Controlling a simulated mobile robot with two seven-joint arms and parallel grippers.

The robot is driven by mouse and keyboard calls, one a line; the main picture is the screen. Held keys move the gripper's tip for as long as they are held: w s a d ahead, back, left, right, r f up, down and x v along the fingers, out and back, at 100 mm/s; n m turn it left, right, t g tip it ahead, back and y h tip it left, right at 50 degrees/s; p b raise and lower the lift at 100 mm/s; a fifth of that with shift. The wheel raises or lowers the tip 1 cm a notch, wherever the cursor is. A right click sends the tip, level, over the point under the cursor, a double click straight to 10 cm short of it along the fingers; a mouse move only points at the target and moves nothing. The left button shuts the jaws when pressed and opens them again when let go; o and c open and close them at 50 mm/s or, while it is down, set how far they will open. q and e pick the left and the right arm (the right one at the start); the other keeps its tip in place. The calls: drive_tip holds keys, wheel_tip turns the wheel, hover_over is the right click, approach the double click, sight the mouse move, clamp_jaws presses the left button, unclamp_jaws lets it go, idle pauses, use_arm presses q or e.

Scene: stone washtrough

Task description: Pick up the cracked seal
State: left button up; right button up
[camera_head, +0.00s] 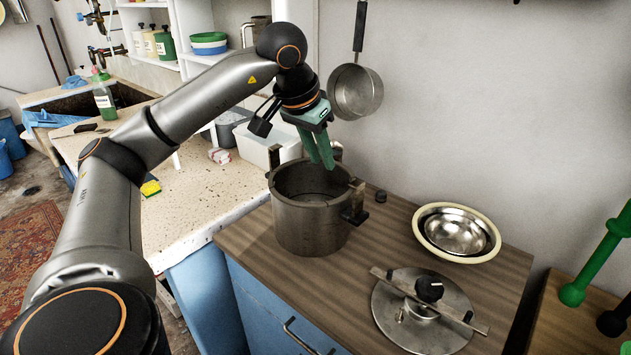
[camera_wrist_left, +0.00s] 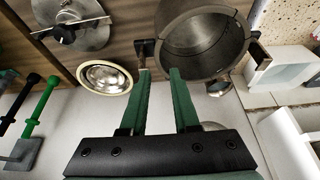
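A cream ring (camera_head: 432,247), which looks like the seal, lies around a steel bowl (camera_head: 458,233) on the wooden counter, right of the pot. I see no crack at this size. In the left wrist view the ring (camera_wrist_left: 128,82) and bowl (camera_wrist_left: 103,77) show left of the fingers. The open metal pot (camera_head: 308,226) stands upright on the counter. My left gripper (camera_head: 322,160) points down above the pot's far rim; its green fingers (camera_wrist_left: 159,74) are apart with nothing between them. My right gripper is not in view.
The pot lid (camera_head: 395,325) with its bar and black knob lies in front of the bowl. A small black cap (camera_head: 381,196) sits beside the pot. A saucepan (camera_head: 356,91) hangs on the wall behind. Green rods (camera_head: 590,266) stand at the far right.

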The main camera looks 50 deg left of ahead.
sight(338, 198)
use_arm(q)
drive_tip(key=x, duration=1.1)
drive_tip(key=shift+w+d+f, duration=0.2)
drive_tip(key=shift+w+d, duration=0.05)
drive_tip(key=shift+w, duration=0.05)
clamp_jaws()
